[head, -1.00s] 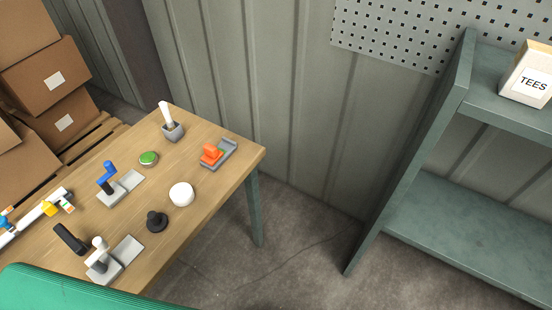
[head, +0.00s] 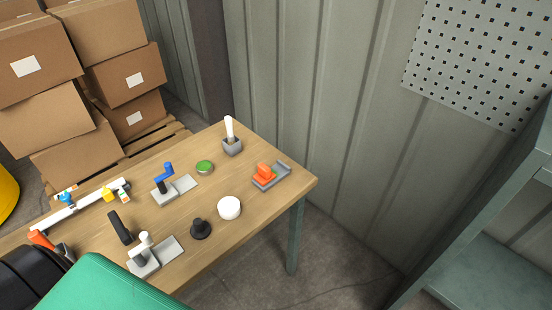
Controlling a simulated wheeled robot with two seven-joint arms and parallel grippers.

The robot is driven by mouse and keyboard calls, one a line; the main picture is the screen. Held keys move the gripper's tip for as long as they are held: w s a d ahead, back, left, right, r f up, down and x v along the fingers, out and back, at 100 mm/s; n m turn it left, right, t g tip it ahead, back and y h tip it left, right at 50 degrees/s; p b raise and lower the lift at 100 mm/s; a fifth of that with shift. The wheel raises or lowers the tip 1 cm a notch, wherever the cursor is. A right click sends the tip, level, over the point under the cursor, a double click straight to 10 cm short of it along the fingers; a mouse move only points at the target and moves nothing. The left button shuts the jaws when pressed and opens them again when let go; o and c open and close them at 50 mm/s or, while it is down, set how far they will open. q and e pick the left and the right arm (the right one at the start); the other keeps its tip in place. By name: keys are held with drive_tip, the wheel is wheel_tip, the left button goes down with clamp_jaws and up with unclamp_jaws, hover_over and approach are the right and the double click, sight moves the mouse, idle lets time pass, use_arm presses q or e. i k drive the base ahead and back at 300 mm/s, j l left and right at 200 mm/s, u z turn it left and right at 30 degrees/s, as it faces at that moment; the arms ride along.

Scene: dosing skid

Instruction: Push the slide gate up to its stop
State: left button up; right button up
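What looks like the slide gate is an orange block with a raised grip (head: 264,173). It sits in a grey channel-shaped base (head: 283,174) near the right end of the wooden table. The orange block is at the left part of the base, and the base's right part shows bare. Neither of my grippers is in the head view, and nothing touches the orange block.
The wooden table (head: 205,250) also bears a blue-handled fitting (head: 163,175), a green button (head: 204,167), a white knob (head: 229,207), a black knob (head: 201,229) and a grey-based white lever (head: 231,138). A green object (head: 110,285) covers the near edge. Boxes (head: 120,80) stand behind.

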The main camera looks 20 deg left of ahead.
sight(264, 175)
drive_tip(key=i+l+u, duration=0.15)
drive_tip(key=u, duration=0.2)
drive_tip(key=i+l+u, duration=0.1)
drive_tip(key=l+u, duration=0.3)
drive_tip(key=i+l+u, duration=0.1)
drive_tip(key=l+u, duration=0.25)
